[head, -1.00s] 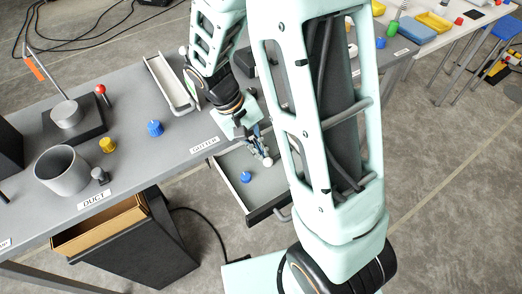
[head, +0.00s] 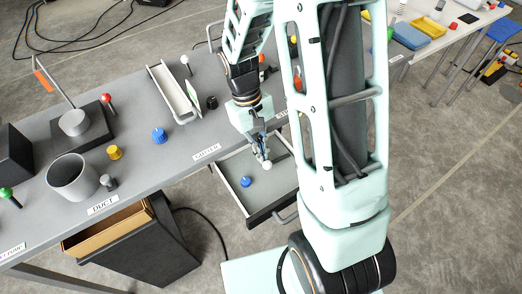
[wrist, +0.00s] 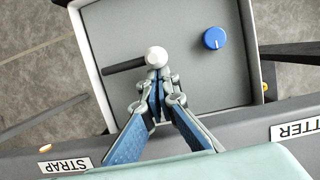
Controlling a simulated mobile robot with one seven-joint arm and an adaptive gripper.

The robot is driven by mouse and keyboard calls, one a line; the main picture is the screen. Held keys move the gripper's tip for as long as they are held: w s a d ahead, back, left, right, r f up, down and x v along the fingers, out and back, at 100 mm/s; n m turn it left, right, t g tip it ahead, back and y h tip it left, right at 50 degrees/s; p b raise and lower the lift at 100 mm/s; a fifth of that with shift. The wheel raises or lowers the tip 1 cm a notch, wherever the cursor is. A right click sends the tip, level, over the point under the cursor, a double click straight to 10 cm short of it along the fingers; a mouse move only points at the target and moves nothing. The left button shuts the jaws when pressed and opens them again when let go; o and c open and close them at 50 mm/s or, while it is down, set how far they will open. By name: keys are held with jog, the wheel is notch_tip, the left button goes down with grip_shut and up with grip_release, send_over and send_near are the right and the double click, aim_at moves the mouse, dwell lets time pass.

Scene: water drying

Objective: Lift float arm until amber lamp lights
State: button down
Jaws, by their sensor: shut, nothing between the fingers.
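My gripper (head: 262,152) is shut and empty, pointing down over an open grey drawer (head: 275,201) at the table's front. In the wrist view its fingertips (wrist: 158,78) meet just below a white ball (wrist: 157,57) with a black rod running left from it. The ball also shows at the fingertips in the head view (head: 267,164); I cannot tell whether they touch. A rod with an orange flag (head: 43,79) rises at a slant from a round grey base at the far left; I cannot tell which part is the float arm. I cannot make out an amber lamp for certain.
A blue knob (wrist: 214,38) lies in the drawer. On the table stand a grey cup (head: 73,178), a yellow knob (head: 114,152), a blue knob (head: 159,135), a red ball lever (head: 105,98) and a white trough (head: 172,92). An open bin is below.

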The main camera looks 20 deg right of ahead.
jog(key=r+y+p, duration=0.1)
jog(key=d+r+g+y+p, duration=0.1)
jog(key=y+p, duration=0.1)
jog(key=shift+w, duration=0.15)
jog(key=shift+d+r, duration=0.15)
jog(key=shift+r, duration=0.05)
jog(key=shift+w+d+r, duration=0.1)
jog(key=shift+d, duration=0.05)
